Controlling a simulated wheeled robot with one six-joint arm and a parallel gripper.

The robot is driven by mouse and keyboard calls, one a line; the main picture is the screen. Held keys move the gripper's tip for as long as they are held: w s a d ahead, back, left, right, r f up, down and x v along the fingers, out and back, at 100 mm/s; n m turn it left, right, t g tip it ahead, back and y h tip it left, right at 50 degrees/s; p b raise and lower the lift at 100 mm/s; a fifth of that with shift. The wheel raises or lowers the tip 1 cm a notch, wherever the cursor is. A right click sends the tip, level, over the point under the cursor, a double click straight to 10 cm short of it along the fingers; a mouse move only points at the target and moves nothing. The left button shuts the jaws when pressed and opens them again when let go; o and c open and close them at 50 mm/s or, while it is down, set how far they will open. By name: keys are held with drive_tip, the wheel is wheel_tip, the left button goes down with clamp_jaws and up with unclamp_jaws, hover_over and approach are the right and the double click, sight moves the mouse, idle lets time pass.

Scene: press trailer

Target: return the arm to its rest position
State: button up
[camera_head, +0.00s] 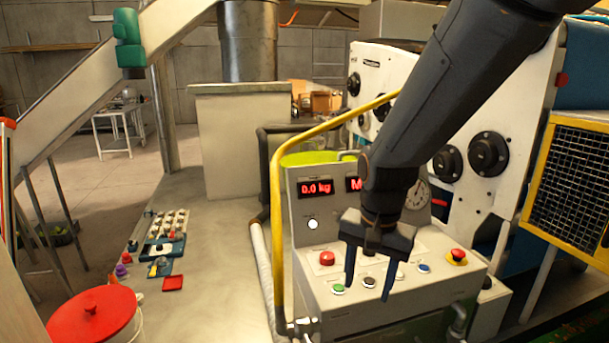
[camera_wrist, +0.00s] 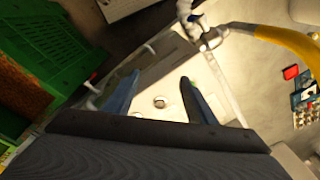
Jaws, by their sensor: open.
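My gripper (camera_head: 368,270) is open and empty, with its two fingers apart and pointing down in the head view. It hangs over or in front of the sloped button panel (camera_head: 425,296) of the grey control console. My arm comes in from the upper right and covers part of the console's displays and gauge. In the wrist view, my gripper (camera_wrist: 160,92) shows two blue-grey fingers spread apart above a pale surface with small round buttons. Nothing is between the fingers. Whether the fingertips touch the panel cannot be told.
A yellow rail (camera_head: 276,215) runs up beside the console. The white press machine (camera_head: 395,70) and a yellow-framed mesh guard (camera_head: 575,185) stand on the right. A red-lidded bucket (camera_head: 93,315) and several small parts lie at left. A green crate (camera_wrist: 55,45) shows in the wrist view.

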drive_tip(key=s+d+f+n+t, duration=0.1)
drive_tip(key=s+d+f+n, duration=0.2)
drive_tip(key=s+d+n, duration=0.3)
wheel_tip(320, 180, down, 10)
drive_tip(key=b, duration=0.8)
drive_tip(key=shift+w+d+f+g+b, duration=0.25)
drive_tip(key=shift+d+g+b, duration=0.1)
drive_tip(key=shift+g+b, duration=0.05)
drive_tip(key=shift+d, duration=0.1)
